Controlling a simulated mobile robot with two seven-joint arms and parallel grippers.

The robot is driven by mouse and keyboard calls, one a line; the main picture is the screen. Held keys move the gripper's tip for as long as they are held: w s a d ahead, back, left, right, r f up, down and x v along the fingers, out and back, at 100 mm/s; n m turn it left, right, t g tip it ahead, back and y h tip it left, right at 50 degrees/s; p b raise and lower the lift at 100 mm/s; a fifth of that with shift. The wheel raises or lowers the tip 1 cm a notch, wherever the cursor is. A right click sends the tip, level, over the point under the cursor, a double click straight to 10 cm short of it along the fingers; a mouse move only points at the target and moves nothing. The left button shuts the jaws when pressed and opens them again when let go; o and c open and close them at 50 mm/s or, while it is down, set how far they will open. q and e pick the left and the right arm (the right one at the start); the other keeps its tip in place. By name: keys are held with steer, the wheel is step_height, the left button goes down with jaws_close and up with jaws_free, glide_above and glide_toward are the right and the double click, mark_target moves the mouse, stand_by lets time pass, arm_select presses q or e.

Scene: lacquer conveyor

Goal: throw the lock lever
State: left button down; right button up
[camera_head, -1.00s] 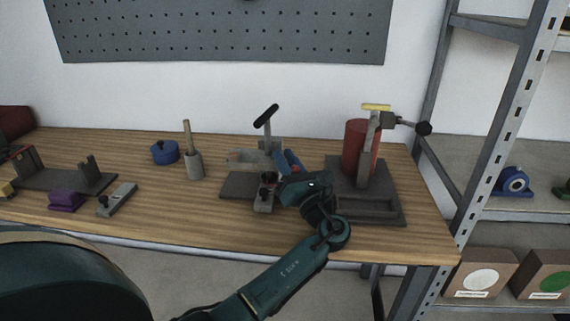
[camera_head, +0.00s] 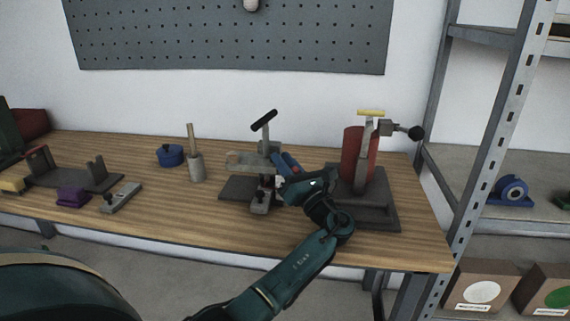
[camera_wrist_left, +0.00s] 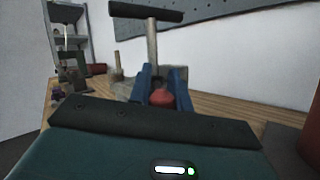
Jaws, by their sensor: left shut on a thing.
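A grey fixture stands mid-bench on a dark base plate (camera_head: 236,188). It has an upright post with a black T-handle (camera_head: 264,120), which also shows at the top of the wrist view (camera_wrist_left: 146,13). My left gripper (camera_head: 286,164) reaches in at the fixture's right side. In the left wrist view its blue fingers (camera_wrist_left: 160,78) close around a red knob (camera_wrist_left: 162,98), just in front of the post. I cannot tell for sure whether this knob belongs to the lock lever. My right gripper is out of view.
Close on the right stands a red cylinder (camera_head: 352,155) in a dark fixture with a yellow-topped clamp and black ball knob (camera_head: 416,133).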

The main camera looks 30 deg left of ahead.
arm_select(q)
steer(key=c, duration=1.3)
jaws_free()
steer(key=shift+c, duration=0.2)
steer(key=shift+s+d+f, duration=0.15)
steer(key=shift+d+f, duration=0.1)
steer(key=shift+d, duration=0.2)
steer(key=s+d+b, duration=0.1)
steer(key=s+d, duration=0.4)
steer(key=d, duration=0.8)
steer(key=shift+f, duration=0.35)
